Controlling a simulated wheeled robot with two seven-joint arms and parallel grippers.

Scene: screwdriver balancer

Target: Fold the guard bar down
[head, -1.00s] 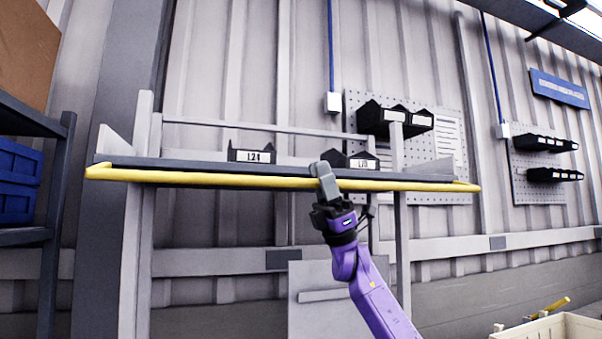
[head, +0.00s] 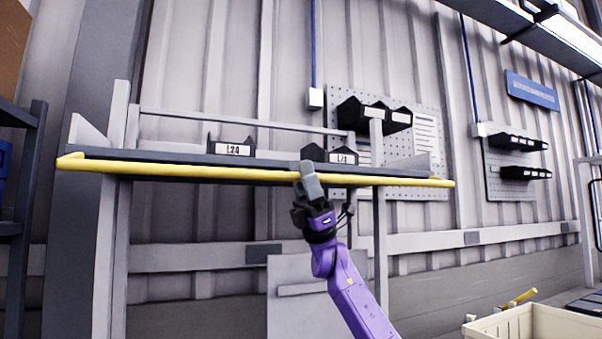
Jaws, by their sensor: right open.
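The yellow guard bar (head: 210,171) runs along the front edge of a grey shelf (head: 270,160), roughly level with the shelf board. Its bent ends meet the shelf at both sides. My right gripper (head: 308,178) is raised to the bar right of its middle, open, with its grey fingers overlapping the bar in the picture. I cannot tell whether they touch it. My purple right arm comes up from the bottom. My left gripper is not in view.
Two dark bins with labels, one marked L24 (head: 232,148) and another (head: 335,160), stand on the shelf behind the bar. A pegboard (head: 430,110) with black bins hangs behind. A cream crate (head: 540,322) is at lower right.

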